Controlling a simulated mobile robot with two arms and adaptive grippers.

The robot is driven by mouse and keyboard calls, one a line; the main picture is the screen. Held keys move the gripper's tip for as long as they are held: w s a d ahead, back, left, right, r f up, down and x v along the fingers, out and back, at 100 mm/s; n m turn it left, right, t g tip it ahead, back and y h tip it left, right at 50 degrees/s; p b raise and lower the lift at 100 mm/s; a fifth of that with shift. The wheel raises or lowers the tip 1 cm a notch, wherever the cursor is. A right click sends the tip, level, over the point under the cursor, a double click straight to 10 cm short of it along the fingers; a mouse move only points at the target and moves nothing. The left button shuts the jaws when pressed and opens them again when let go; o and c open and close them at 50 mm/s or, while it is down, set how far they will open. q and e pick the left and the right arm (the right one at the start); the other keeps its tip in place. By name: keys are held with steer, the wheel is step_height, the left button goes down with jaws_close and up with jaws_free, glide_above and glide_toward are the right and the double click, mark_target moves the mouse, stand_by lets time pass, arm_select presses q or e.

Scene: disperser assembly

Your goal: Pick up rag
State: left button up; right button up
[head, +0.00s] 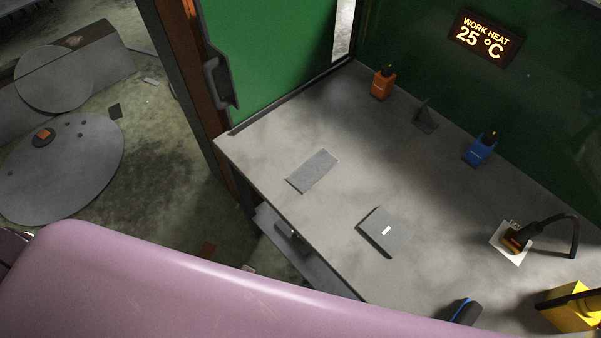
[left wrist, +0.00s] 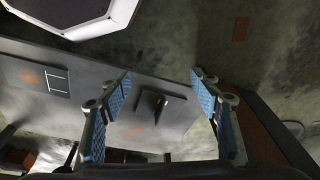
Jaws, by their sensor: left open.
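A flat grey rectangular piece (head: 312,171), which looks like the rag, lies on the left part of the grey worktable (head: 265,135) in the head view. A thicker grey square block (head: 386,232) with a small white label lies nearer on the same table. My left gripper (left wrist: 160,78) shows only in the left wrist view. Its two blue-padded fingers are wide apart with nothing held between them. Beyond them is a grey surface with a small dark bracket-like item (left wrist: 158,104). I cannot clearly make out the rag in that view. My right gripper is not in view.
An orange bottle (head: 382,82), a dark wedge-shaped stand (head: 425,117) and a blue bottle (head: 480,149) stand along the table's back. A black-armed device (head: 516,237) and a yellow box (head: 572,307) are at right. A lower shelf (head: 310,262) sits under the front edge.

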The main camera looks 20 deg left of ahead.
arm_select(q)
steer(key=w+d+r+p, duration=0.2)
steer(key=w+r, duration=0.1)
steer(key=r, duration=0.6)
steer(key=w+d+r+t+h+p, duration=0.1)
steer(key=w+d+r+p, duration=0.15)
steer(key=r, duration=0.65)
steer(key=w+d+r+p, duration=0.1)
steer(key=w+r+p, duration=0.15)
steer(key=r, duration=0.65)
steer(key=w+d+r+m+g+h+p, duration=0.1)
steer(key=w+d+r, duration=0.2)
steer(key=d+r, duration=0.3)
steer(key=w+d+r+m+h+p, duration=0.1)
steer(key=w+d+r+h, duration=0.15)
steer(key=d+r, duration=0.45)
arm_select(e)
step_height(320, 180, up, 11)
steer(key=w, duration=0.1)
arm_select(q)
steer(key=n+g+y+b, duration=0.25)
steer(key=y+b, duration=0.25)
steer(key=b, duration=0.4)
glide_above(305, 189)
step_height(305, 189, down, 11)
steer(key=shift+f, duration=1.2)
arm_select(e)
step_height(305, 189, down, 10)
